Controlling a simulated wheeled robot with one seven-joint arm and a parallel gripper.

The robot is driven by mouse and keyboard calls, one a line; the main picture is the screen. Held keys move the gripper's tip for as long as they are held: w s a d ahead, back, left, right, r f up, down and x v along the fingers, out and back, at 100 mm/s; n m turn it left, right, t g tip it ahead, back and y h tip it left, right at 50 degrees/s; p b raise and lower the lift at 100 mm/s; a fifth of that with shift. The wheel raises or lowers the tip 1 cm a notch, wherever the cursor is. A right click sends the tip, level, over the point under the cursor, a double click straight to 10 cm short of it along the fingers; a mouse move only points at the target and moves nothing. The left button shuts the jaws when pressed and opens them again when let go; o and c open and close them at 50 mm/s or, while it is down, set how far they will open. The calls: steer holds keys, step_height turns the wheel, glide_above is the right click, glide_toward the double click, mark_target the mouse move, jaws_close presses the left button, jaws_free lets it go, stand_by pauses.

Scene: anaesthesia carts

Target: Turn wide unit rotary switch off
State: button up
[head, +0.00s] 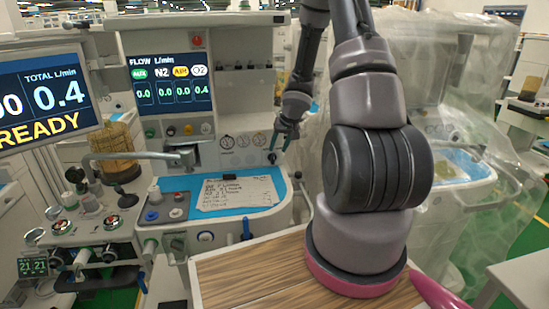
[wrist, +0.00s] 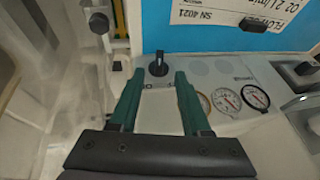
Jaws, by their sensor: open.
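The wide unit (head: 231,70) is the pale anaesthesia machine with the flow display. Its rotary switch (head: 272,157) is a small black knob on the front panel, right of the round gauges. In the wrist view the black knob (wrist: 158,65) has a white pointer mark. My gripper (head: 280,146) is close to the panel at the knob. In the wrist view my gripper (wrist: 159,76) has its two green fingers apart and empty, with the knob between and just beyond their tips. I cannot tell whether either finger touches it.
Pressure gauges (wrist: 227,100) sit beside the knob. A blue work tray (head: 283,186) with a written card (head: 235,193) lies below the panel. A plastic-covered machine (head: 455,100) stands to the right. A wooden surface (head: 250,270) is in front.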

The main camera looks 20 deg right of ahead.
mark_target(274, 157)
steer(key=x, duration=0.6)
steer(key=shift+w+f, duration=0.2)
steer(key=shift+f, duration=0.05)
steer(key=shift+c, duration=0.3)
jaws_close()
